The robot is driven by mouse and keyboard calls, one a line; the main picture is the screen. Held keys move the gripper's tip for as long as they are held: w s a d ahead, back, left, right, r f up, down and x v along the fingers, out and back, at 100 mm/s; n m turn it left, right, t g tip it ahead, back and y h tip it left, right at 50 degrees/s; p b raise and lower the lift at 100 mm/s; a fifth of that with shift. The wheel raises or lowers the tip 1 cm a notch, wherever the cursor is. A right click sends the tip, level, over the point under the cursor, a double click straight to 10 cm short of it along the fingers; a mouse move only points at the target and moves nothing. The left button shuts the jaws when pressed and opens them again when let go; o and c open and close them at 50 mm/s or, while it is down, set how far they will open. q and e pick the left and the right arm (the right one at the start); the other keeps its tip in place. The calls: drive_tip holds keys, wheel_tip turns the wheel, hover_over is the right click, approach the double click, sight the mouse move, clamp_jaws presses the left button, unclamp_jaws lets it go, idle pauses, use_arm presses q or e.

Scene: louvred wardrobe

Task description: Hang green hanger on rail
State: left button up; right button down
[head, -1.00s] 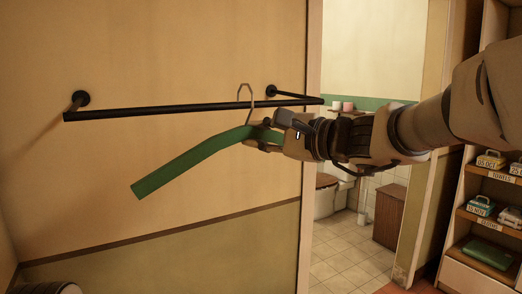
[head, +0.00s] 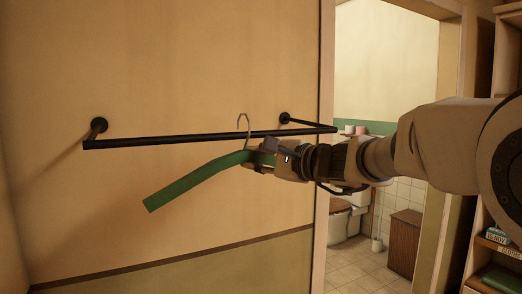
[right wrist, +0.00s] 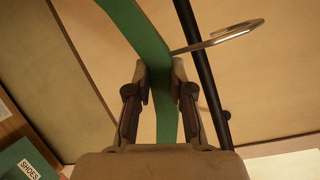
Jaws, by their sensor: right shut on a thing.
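The green hanger (head: 190,183) is in my right gripper (head: 262,160), which is shut on it near its neck, just below the rail. One long arm of the hanger slopes down to the left. Its grey wire hook (head: 243,122) rises in front of or over the black rail (head: 180,138), with its top above the rail. In the right wrist view the green body (right wrist: 150,50) runs between the fingers (right wrist: 160,95), and the hook (right wrist: 235,33) crosses the rail (right wrist: 200,65). I cannot tell whether the hook rests on the rail. My left gripper is out of view.
The rail stands out from the beige wall on two brackets (head: 99,125). To the right a doorway opens on a tiled bathroom with a brown cabinet (head: 405,243). Shelves (head: 498,240) with labelled boxes stand at the far right. The rail carries nothing else.

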use_arm(q)
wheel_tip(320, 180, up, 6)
drive_tip(key=p, duration=0.6)
use_arm(e)
drive_tip(key=w, duration=0.1)
drive_tip(key=w+a, duration=0.1)
drive_tip(key=w, duration=0.1)
drive_tip(key=w+a, duration=0.1)
drive_tip(key=w, duration=0.1)
drive_tip(key=shift+r, duration=0.2)
use_arm(q)
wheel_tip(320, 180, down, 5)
drive_tip(key=b, duration=0.6)
use_arm(e)
wheel_tip(320, 180, down, 4)
drive_tip(key=shift+r, duration=0.15)
drive_tip(key=c, duration=1)
unclamp_jaws()
drive_tip(key=shift+o, duration=0.2)
